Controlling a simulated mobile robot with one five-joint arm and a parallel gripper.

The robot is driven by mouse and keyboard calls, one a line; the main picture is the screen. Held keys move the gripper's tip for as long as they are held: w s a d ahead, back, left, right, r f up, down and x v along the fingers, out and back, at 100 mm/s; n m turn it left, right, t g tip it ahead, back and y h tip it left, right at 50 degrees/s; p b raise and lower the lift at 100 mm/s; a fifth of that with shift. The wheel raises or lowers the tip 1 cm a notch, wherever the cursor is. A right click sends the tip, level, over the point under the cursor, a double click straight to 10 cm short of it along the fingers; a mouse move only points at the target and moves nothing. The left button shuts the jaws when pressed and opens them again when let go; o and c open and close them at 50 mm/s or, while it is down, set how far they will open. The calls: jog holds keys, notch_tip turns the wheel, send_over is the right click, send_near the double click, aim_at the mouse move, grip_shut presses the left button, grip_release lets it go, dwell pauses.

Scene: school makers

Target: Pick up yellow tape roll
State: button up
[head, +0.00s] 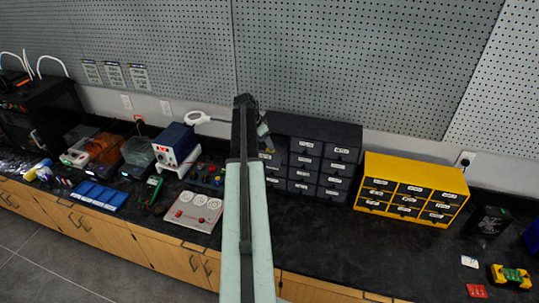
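I cannot make out a yellow tape roll for certain. A small yellow object (36,170) lies at the far left of the black counter, beside something blue and white; it is too small to tell what it is. Another yellow object (511,277), with green and red parts, lies at the right end of the counter. My arm rises through the middle of the view. My gripper (264,135) seems to be at its far end, in front of the dark drawer unit and far from both yellow objects. Its fingers are mostly hidden, so its opening cannot be told.
The counter (330,242) is bare in front of the dark drawers (322,158) and yellow drawers (411,190). Electronics crowd the left, with a blue tray (99,196) and white panel (194,211) near the front edge. A pegboard wall stands behind.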

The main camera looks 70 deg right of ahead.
jog(key=b+x, duration=0.1)
jog(key=x, duration=0.1)
jog(key=b+x, duration=0.3)
jog(key=shift+w+d+f+b, duration=0.25)
jog(key=shift+d+f+b, duration=0.1)
jog(key=shift+f+b, duration=0.05)
jog(key=shift+s+a+r, duration=0.1)
jog(key=shift+r, duration=0.15)
grip_shut()
notch_tip(320, 180, up, 10)
jog(key=p, duration=1)
jog(key=shift+p, duration=0.3)
